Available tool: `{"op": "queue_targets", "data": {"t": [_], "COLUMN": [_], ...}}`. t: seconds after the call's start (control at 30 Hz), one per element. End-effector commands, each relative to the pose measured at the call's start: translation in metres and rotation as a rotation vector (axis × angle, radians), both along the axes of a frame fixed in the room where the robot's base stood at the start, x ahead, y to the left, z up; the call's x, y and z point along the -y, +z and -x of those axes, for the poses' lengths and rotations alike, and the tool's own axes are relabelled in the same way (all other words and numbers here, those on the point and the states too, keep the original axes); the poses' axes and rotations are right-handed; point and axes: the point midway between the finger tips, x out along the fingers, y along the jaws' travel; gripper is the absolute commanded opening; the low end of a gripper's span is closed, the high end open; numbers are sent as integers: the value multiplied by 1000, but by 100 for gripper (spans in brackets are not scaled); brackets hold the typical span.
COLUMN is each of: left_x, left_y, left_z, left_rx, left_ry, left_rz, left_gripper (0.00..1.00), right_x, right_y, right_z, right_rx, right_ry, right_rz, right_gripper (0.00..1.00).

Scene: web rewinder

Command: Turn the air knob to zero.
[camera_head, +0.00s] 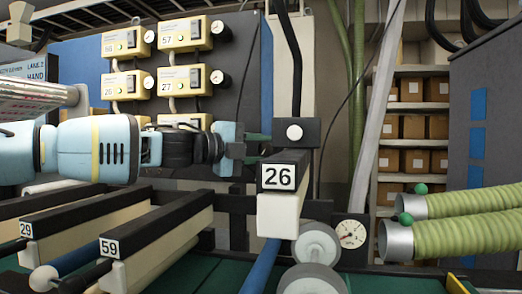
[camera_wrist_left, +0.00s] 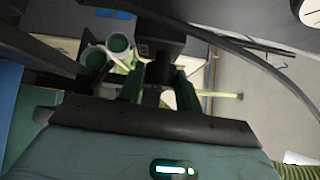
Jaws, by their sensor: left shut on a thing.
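The bar end labelled 26 (camera_head: 279,177) carries a black block with a white round cap (camera_head: 294,133). My left gripper (camera_head: 247,150) reaches in from the left and is shut on a small dark part at the block's left side. In the left wrist view, my left gripper (camera_wrist_left: 158,92) has its fingers on either side of a dark piece (camera_wrist_left: 160,45). I cannot tell its dial setting or whether it is the air knob. My right gripper is not in view.
Yellow control boxes with small gauges (camera_head: 184,34) hang on the dark panel behind. Bars labelled 29 (camera_head: 26,229) and 59 (camera_head: 109,247) lie low left. White rollers (camera_head: 317,244) sit below bar 26. Green ribbed hoses (camera_head: 470,202) reach in from the right.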

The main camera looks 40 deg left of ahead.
Motion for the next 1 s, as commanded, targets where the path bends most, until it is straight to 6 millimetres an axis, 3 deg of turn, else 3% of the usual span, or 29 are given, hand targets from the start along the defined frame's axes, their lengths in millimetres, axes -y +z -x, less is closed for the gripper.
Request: {"op": "queue_targets", "data": {"t": [0.4,0.43,0.57,0.87,1.0], "left_x": [0,0,0,0,-3], "left_y": [0,0,0,0,3], "left_z": [0,0,0,1,12], "left_rx": [25,25,24,23,28], "left_ry": [1,1,1,0,-1], "left_rz": [41,41,41,41,40], "left_gripper": [11,38,55,56,56], "right_x": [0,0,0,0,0], "right_y": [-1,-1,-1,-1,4], "right_z": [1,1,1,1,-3], "right_rx": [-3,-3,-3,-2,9], "right_ry": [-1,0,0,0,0], "right_rz": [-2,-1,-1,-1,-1], "right_gripper": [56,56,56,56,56]}}
